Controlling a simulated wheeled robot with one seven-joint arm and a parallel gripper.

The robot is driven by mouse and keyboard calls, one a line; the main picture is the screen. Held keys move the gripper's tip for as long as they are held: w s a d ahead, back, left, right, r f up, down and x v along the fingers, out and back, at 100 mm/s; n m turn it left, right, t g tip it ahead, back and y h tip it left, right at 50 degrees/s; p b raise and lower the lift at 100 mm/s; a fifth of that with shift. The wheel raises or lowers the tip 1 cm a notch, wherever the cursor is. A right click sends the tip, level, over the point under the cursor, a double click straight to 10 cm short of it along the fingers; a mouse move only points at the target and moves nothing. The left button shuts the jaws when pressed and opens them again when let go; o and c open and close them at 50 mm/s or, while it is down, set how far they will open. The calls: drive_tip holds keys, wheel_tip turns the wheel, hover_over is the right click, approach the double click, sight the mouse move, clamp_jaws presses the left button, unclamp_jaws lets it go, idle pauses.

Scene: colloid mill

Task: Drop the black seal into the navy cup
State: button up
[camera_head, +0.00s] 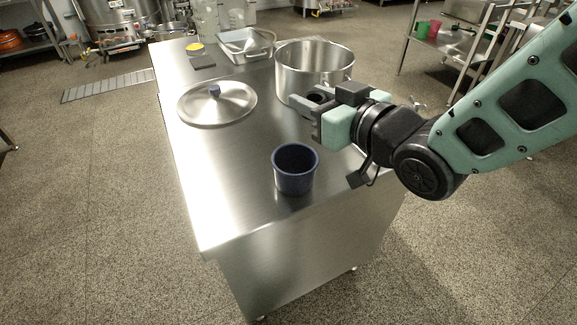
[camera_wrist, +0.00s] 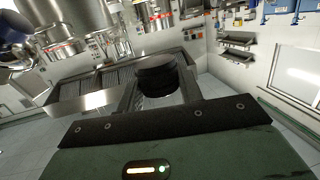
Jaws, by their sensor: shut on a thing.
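The navy cup (camera_head: 295,170) stands upright near the front of the steel table, with its open top facing up and its inside looking empty. My gripper (camera_head: 318,108) is up and to the right of the cup, apart from it, in front of the steel pot. It is shut on the black seal (camera_head: 315,98), a dark round piece between the fingertips. In the wrist view the black seal (camera_wrist: 157,74) shows as a short dark disc stack between the two fingers. Part of the seal is hidden by the fingers.
The steel table (camera_head: 235,195) also carries a lid with a blue knob (camera_head: 217,103), a large steel pot (camera_head: 312,66), a steel tray (camera_head: 245,45), and a dark block with a yellow piece (camera_head: 198,54). The table surface left of the cup is clear.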

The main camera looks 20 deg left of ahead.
drive_tip(key=shift+s+a, duration=0.35)
drive_tip(key=shift+a, duration=0.1)
wheel_tip(320, 180, down, 6)
drive_tip(key=b, duration=0.4)
drive_tip(key=shift+r, duration=0.15)
drive_tip(key=o, duration=1)
drive_tip(key=shift+o, duration=0.2)
drive_tip(key=shift+d, duration=0.1)
